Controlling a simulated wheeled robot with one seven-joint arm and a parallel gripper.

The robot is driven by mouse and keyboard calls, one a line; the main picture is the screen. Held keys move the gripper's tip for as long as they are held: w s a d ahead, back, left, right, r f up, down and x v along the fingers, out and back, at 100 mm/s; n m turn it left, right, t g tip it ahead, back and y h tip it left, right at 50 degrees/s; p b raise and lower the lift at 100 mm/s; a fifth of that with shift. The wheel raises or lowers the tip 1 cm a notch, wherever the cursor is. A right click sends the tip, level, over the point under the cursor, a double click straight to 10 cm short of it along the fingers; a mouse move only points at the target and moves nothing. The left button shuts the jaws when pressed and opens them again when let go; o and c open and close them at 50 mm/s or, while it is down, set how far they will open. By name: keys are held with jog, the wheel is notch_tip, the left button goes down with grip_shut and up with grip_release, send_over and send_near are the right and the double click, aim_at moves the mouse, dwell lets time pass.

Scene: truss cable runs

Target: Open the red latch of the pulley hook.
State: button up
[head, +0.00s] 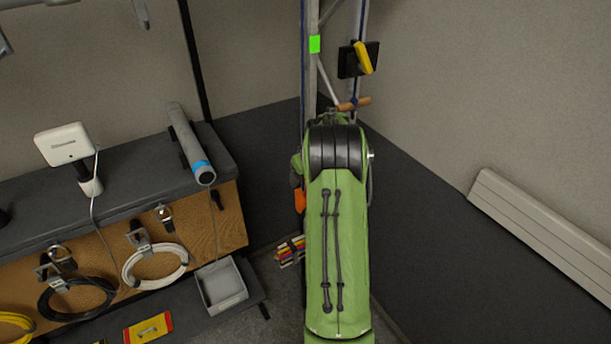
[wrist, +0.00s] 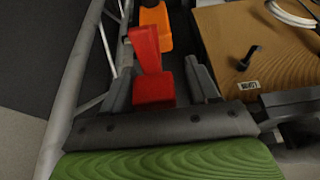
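The red latch (wrist: 150,80) shows in the wrist view as an upright tab on a blocky red base. An orange part (wrist: 156,30) lies just beyond it, probably part of the pulley hook. My gripper (wrist: 159,64) is open, with one dark finger on each side of the red latch. The right finger stands a little apart from the red base; the left finger is close to it, and I cannot tell whether it touches. In the head view my green arm hides the gripper and the latch. A small orange piece (head: 299,200) peeks out left of the arm.
A metal truss (head: 312,75) rises behind my arm and runs along the left in the wrist view (wrist: 72,90). A workbench (head: 130,190) with coiled cables and a grey bin (head: 221,286) stands left. A yellow-handled black box (head: 351,60) is on the truss.

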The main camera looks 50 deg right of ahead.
jog(key=v, duration=1.6)
jog(key=s+a+r+n+t+b, duration=0.1)
jog(key=s+a+r, duration=0.1)
jog(key=a, duration=1.2)
jog(key=s+a+r+n+b, duration=0.1)
jog(key=s+a+r, duration=0.15)
jog(key=a, duration=1.05)
jog(key=s+a+f+b, duration=0.1)
jog(key=s+a+f, duration=0.2)
jog(key=s, duration=0.4)
jog(key=s+a+f+n+y, duration=0.1)
jog(key=s+a+f, duration=0.3)
jog(key=s, duration=0.3)
jog(key=shift+a+b, duration=0.35)
jog(key=shift+a, duration=0.25)
